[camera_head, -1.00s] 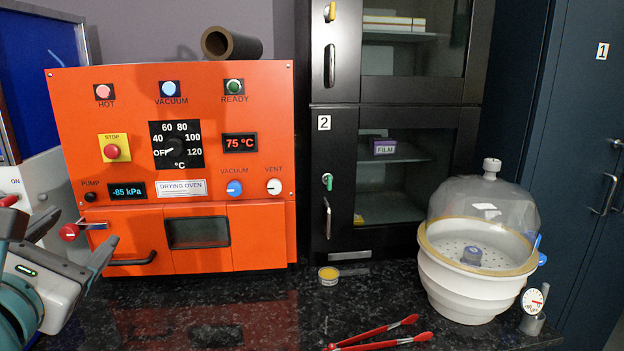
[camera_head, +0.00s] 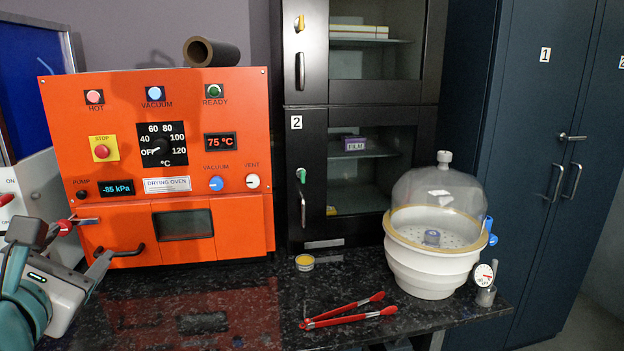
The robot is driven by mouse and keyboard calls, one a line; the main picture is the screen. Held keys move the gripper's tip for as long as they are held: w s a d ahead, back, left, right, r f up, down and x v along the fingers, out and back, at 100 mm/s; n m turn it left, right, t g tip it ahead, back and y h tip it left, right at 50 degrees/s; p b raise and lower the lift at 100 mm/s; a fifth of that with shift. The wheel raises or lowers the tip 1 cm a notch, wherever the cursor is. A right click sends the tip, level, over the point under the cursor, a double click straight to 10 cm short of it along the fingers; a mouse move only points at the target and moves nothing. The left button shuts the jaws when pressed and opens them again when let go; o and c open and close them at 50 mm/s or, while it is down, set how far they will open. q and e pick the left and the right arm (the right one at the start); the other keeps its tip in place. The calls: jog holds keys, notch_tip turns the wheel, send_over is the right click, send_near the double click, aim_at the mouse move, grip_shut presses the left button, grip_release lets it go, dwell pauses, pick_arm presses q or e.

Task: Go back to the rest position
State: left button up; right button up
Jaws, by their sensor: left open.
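My left gripper (camera_head: 72,248) is open and empty at the lower left, in front of the orange drying oven (camera_head: 222,103). One finger overlaps the left end of the oven's dark door handle (camera_head: 128,251) in the picture; I cannot tell whether they touch. The other finger is below the red knob (camera_head: 65,227) of the oven's latch. The oven door with its dark window (camera_head: 183,225) looks shut. The displays read 75 °C and -85 kPa. My right gripper is out of view.
On the dark speckled bench are red tongs (camera_head: 345,312), a small yellow-topped tin (camera_head: 305,262) and a white desiccator (camera_head: 432,272) with a clear dome. A gauge (camera_head: 485,274) stands beside it. A black cabinet (camera_head: 308,160) is behind.

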pick_arm(q)
jog(key=w+d+f+m+g+h+p, duration=0.1)
jog(key=w+d+f+m+g+p, duration=0.15)
jog(key=f, duration=0.65)
jog(key=w+d+f+m+g+p, duration=0.15)
jog(key=w+f, duration=0.25)
jog(key=f, duration=0.5)
jog(key=w+d+f+m+g+h+p, duration=0.1)
jog(key=w+f+m+g, duration=0.15)
jog(key=f, duration=0.55)
jog(key=s+d+f+m+g+h+p, duration=0.1)
jog(key=s+d+f+m+g, duration=0.2)
jog(key=f, duration=0.5)
jog(key=s+d+f+m+g+h+p, duration=0.1)
jog(key=s+d+f+m, duration=0.1)
jog(key=s+f+m, duration=0.35)
jog(key=s+d+f+m+g+h+p, duration=0.1)
jog(key=s+d+f+m+g, duration=0.15)
jog(key=s+f, duration=0.45)
jog(key=s+d+f+m+g+h, duration=0.3)
jog(key=s+d+f+m, duration=0.2)
jog(key=m, duration=0.7)
jog(key=s+d, duration=0.2)
jog(key=s, duration=0.1)
jog(key=shift+d+f, duration=0.15)
jog(key=shift+f, duration=0.2)
